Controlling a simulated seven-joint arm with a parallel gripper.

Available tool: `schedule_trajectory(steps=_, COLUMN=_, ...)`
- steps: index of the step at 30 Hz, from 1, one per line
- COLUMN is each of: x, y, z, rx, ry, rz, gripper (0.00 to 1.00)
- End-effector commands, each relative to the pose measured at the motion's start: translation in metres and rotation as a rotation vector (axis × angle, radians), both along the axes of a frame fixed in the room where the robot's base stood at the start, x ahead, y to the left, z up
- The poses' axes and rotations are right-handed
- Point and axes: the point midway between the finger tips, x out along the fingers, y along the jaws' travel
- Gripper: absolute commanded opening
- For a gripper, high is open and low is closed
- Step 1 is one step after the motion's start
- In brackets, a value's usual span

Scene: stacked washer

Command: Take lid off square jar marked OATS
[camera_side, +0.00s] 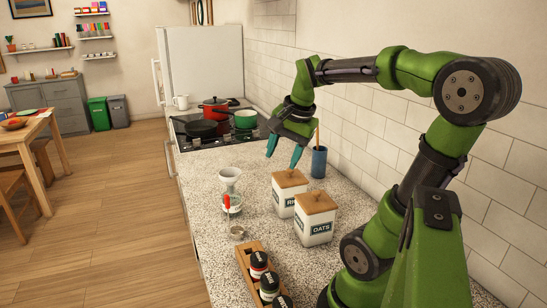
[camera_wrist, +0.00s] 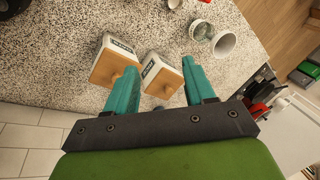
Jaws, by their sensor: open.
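The white square jar marked OATS (camera_side: 315,233) stands upright on the counter, its wooden lid (camera_side: 316,203) with a small knob in place. In the wrist view, the jar at left, whose label is hard to read, appears to be the OATS jar (camera_wrist: 122,46), with its lid (camera_wrist: 108,68) facing the camera. A similar jar (camera_side: 284,205), its label partly hidden, stands just behind it; its lid (camera_wrist: 166,83) also shows in the wrist view, between my fingers. My gripper (camera_side: 282,161) is open and empty, above and beyond both jars. Its teal fingers also show in the wrist view (camera_wrist: 159,65).
A blue cup (camera_side: 319,163) with a wooden utensil stands near the wall, close to my gripper. A funnel (camera_side: 230,176) over a glass jar is left of the jars. A wooden rack (camera_side: 247,264) of spice bottles is in front. Pans sit on the stove (camera_side: 190,141).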

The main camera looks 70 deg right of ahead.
Motion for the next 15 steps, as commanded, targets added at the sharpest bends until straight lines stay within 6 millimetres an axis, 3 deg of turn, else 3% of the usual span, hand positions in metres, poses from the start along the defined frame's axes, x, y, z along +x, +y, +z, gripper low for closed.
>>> schedule_trajectory(steps=1, x=-0.014, y=-0.028, z=0.004, rx=0.062, ry=0.039, rz=-0.243, gripper=0.54)
schedule_trajectory(steps=3, x=-0.034, y=-0.055, z=0.011, rx=0.138, ry=0.083, rz=-0.563, gripper=0.54)
schedule_trajectory(steps=6, x=-0.059, y=-0.079, z=0.021, rx=0.219, ry=0.124, rz=-0.976, gripper=0.54)
schedule_trajectory(steps=10, x=-0.073, y=-0.085, z=0.035, rx=0.282, ry=0.145, rz=-1.354, gripper=0.54)
schedule_trajectory(steps=15, x=-0.077, y=-0.077, z=0.04, rx=0.326, ry=0.155, rz=-1.587, gripper=0.54)
